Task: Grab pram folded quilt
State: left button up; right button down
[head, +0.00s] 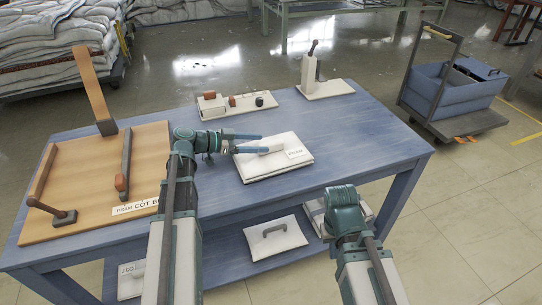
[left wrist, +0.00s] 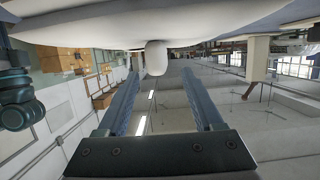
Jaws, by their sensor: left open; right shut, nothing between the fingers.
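A white folded quilt (head: 275,166) lies flat on the blue table, with a small label (head: 294,154) whose print is too small to read surely. A pale rounded handle (head: 262,148) lies on its top. My left gripper (head: 263,143) is open over the quilt's left part, its fingers pointing right at the handle. In the left wrist view the white quilt (left wrist: 200,25) fills the top, and a rounded white end (left wrist: 156,58) shows between and beyond the open fingers (left wrist: 165,95). My right arm is bent at the lower right; its fingers are hidden.
A wooden board (head: 85,190) with bars and an upright fills the table's left. A small tray (head: 235,108) and a white stand (head: 325,90) are at the back. A handled white pad (head: 276,240) lies on the lower shelf. A blue cart (head: 450,90) stands right.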

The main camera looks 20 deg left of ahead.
aim_at(268, 143)
pick_arm(q)
jog(key=b+x, duration=0.1)
jog(key=x, duration=0.4)
jog(key=shift+r, duration=0.1)
grip_shut()
jog(key=shift+s, duration=0.1)
dwell(1.1)
